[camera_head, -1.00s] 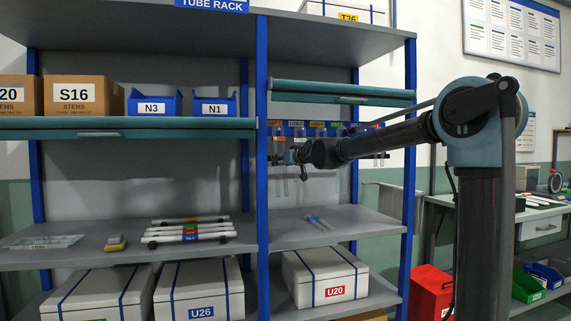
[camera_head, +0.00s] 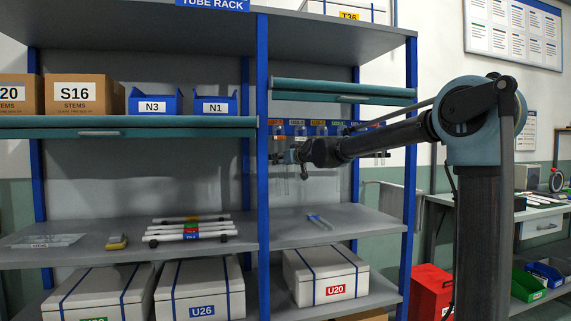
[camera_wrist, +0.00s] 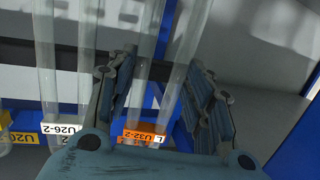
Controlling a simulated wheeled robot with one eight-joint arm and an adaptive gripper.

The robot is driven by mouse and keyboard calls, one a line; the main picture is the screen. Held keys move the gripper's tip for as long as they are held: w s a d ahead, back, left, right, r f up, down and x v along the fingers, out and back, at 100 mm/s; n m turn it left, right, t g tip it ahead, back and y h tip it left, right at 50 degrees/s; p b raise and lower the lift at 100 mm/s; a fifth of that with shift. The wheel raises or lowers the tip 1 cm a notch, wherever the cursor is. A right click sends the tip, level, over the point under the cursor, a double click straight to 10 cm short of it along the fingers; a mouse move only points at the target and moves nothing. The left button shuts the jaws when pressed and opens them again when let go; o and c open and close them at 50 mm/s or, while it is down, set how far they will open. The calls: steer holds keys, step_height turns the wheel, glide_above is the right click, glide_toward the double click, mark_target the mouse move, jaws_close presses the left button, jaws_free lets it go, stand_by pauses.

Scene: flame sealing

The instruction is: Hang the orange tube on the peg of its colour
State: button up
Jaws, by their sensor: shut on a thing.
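My gripper (camera_wrist: 160,95) is shut on a clear glass tube (camera_wrist: 181,82) with an orange label reading U32-2 (camera_wrist: 140,134) beneath it in the wrist view. A second clear tube (camera_wrist: 46,70) stands beside the left finger, near a white U26-2 label (camera_wrist: 61,128). In the head view, my gripper (camera_head: 291,156) is in the right shelf bay, close in front of the blue peg rail (camera_head: 345,127) with its coloured tags. The arm hides part of the rail, and whether the held tube touches a peg cannot be told.
Other hanging tubes show near the rail's right end (camera_head: 381,155). A blue shelf post (camera_head: 262,190) stands just left of the gripper. The shelf below (camera_head: 345,232) holds a small blue-and-white item (camera_head: 319,221) and is otherwise clear. A teal shelf edge (camera_head: 340,98) lies above.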

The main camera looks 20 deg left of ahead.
steer(key=o, duration=1.2)
steer(key=shift+o, duration=0.4)
steer(key=o, duration=0.6)
steer(key=shift+s+d, duration=0.15)
steer(key=shift+s, duration=0.1)
steer(key=f+v, duration=0.1)
steer(key=v, duration=0.7)
steer(key=shift+s+r, duration=0.3)
stand_by(1.1)
steer(key=shift+s, duration=0.1)
stand_by(0.3)
